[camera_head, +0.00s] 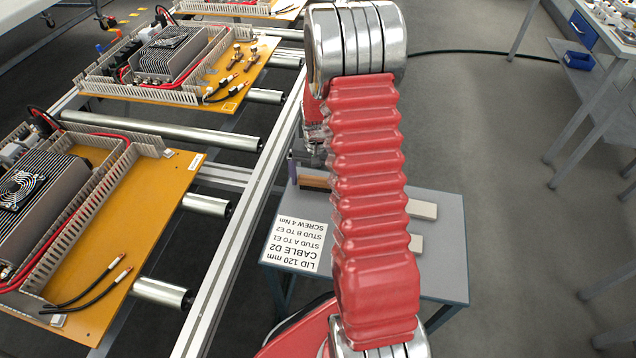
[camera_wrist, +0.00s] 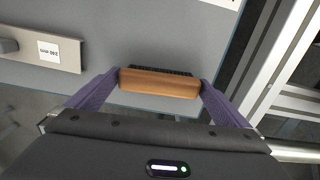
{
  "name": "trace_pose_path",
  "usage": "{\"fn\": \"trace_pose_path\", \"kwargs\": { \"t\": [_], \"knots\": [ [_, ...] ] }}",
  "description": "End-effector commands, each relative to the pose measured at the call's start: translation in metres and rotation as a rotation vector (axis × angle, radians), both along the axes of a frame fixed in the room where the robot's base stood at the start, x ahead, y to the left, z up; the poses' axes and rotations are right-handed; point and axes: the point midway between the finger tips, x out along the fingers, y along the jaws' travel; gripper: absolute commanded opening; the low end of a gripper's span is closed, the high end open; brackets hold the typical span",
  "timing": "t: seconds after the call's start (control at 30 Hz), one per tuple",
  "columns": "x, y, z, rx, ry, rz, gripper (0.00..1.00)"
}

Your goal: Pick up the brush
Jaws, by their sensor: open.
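The brush shows in the wrist view as a wooden back (camera_wrist: 158,86) with a row of dark bristles along its far side. It lies on the grey table (camera_wrist: 185,40), near the table's edge. My gripper (camera_wrist: 160,79) is open, with one purple finger at each end of the brush. The fingertips are very close to the brush ends; I cannot tell whether they touch. In the head view, a bit of the brush's wooden back (camera_head: 315,183) shows beside a purple finger, and my red arm hides the rest.
A pale piece with a white label (camera_wrist: 49,51) lies left of the brush. In the head view, a printed sheet (camera_head: 299,244) lies on the small table, with pale blocks (camera_head: 424,210) to the right. A metal frame rail (camera_head: 235,255) runs close on the left, beside orange panels (camera_head: 150,205).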

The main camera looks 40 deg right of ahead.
Motion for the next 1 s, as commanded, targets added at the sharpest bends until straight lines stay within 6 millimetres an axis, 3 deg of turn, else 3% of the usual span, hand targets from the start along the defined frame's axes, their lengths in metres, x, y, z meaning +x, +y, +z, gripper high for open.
{"fn": "trace_pose_path", "kwargs": {
  "t": [0.07,0.5,0.77,1.0],
  "knots": [
    [0.000,0.000,0.000,0.000,0.000,0.000,1.00],
    [0.000,0.000,0.000,0.000,0.000,0.000,0.71],
    [0.000,0.000,0.002,-0.001,-0.001,-0.001,0.71],
    [0.001,-0.001,0.021,-0.001,-0.003,-0.001,0.71]
  ]
}}
